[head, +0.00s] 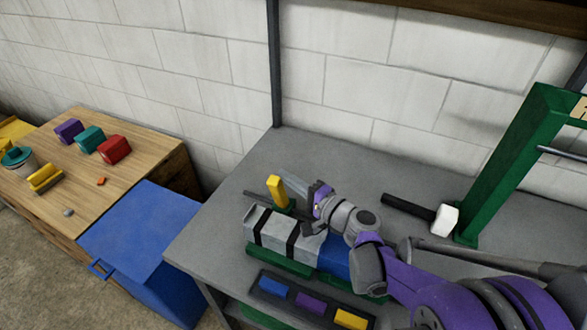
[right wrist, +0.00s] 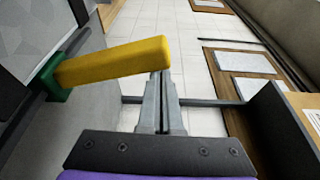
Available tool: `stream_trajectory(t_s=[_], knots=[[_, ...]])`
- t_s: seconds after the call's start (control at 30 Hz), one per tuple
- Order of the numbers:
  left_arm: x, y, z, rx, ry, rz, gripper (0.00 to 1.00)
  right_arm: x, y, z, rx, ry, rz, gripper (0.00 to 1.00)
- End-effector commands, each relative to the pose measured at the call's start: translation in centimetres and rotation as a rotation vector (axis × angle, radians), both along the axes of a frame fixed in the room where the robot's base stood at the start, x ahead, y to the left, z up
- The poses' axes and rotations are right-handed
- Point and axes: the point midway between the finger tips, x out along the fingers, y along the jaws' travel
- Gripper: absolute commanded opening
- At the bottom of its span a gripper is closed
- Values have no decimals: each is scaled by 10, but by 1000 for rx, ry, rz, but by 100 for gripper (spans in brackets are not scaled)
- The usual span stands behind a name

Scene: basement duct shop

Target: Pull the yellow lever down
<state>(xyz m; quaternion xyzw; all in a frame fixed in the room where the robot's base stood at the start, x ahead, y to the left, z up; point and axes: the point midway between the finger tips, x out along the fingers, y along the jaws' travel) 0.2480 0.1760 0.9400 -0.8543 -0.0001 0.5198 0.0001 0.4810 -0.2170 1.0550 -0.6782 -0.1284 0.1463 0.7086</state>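My right gripper (head: 300,192) is just right of the lever in the head view. In the right wrist view its fingers (right wrist: 161,76) are together with nothing between them, their tips close by the lever's free end. I cannot tell whether they touch it. My left gripper is not in view.
A grey and blue machine body (head: 272,232) lies below my right gripper. A tray (head: 312,302) with blue, purple and yellow blocks is in front. A blue box (head: 145,235) is left of the bench.

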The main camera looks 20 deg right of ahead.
Motion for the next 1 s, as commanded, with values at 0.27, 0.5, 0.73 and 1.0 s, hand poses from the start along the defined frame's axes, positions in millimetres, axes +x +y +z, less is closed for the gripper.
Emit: stream_trajectory(t_s=[0.27,0.5,0.73,1.0], knots=[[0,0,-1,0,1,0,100,-13,15,-5,1,0,2,0],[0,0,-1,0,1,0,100,-17,20,-7,1,0,2,0],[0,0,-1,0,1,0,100,-17,20,-7,1,0,2,0],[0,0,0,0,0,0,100,-16,19,-5,1,0,1,0]])
